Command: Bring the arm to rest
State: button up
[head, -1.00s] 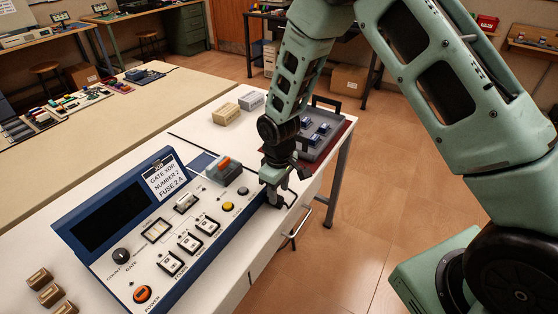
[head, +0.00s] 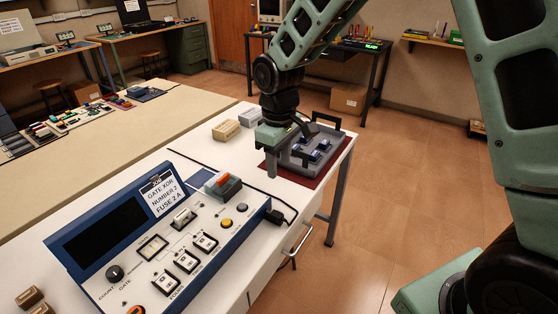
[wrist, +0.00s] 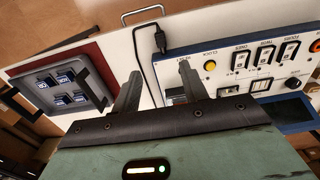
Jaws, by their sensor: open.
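My gripper (head: 285,155) is in front of the grey tray in the head view, above the white table (head: 195,150). In the wrist view its two dark fingers (wrist: 158,85) are spread apart with nothing between them. The fingers point toward the table top, with a black cable (wrist: 148,70) beyond them. My green arm reaches in from the upper right of the head view.
The blue-edged control panel (head: 165,240) stands on the table, left of my gripper. The grey tray (head: 312,152) with blue-and-white blocks lies on a dark red mat (head: 300,179). Two small boxes (head: 226,130) stand behind. Open floor (head: 390,160) lies to the right.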

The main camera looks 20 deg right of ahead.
jog(key=shift+a, duration=0.1)
jog(key=s+a+r, duration=0.2)
jog(key=s, duration=0.7)
jog(key=s+a+r, duration=0.2)
jog(key=s, duration=0.7)
jog(key=s+a+r, duration=0.2)
jog(key=s, duration=0.6)
jog(key=shift+s+n+y, duration=0.3)
jog(key=shift+s, duration=0.1)
jog(key=shift+a, duration=0.1)
